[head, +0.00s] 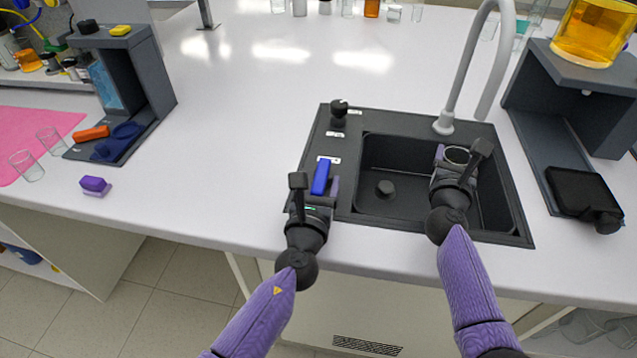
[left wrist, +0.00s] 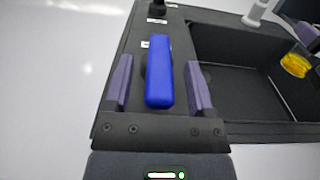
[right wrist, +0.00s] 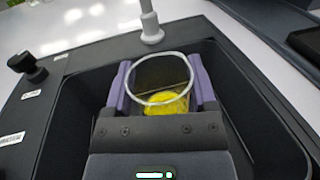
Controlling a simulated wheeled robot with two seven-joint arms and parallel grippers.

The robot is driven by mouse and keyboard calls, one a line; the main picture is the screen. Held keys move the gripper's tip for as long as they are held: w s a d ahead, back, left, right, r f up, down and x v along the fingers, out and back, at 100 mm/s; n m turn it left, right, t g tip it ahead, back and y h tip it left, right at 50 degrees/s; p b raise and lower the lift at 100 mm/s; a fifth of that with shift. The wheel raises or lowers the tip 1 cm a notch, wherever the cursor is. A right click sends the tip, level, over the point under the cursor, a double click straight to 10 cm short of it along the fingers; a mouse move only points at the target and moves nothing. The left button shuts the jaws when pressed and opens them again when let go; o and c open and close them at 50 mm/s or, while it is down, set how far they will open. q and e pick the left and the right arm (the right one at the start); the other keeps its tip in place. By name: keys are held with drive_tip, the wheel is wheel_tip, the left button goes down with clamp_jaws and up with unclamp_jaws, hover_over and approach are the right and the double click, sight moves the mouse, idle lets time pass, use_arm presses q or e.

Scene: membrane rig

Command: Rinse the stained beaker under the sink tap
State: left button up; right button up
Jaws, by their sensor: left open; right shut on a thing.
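The clear beaker (head: 457,155) with a yellow stain (right wrist: 165,104) is held over the sink basin (head: 385,205) by my right gripper (head: 455,168), which is shut on it. Its open rim faces up in the right wrist view. The grey sink tap (head: 489,85) arches over the basin, its spout end above and slightly right of the beaker in the head view. No water shows. My left gripper (head: 317,190) is open, with its fingers on either side of a blue lever (head: 321,177) on the sink's left deck. In the left wrist view, gaps show beside the lever (left wrist: 159,75).
A black knob (head: 339,108) stands on the sink's back left corner. A dark stand (head: 572,100) with an amber flask (head: 594,30) is right of the sink. Another dark stand (head: 150,75), glasses and a purple sponge (head: 95,185) are at left. The middle counter is clear.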

use_arm(q)
drive_tip(key=shift+c, duration=0.2)
clamp_jaws()
idle(1.1)
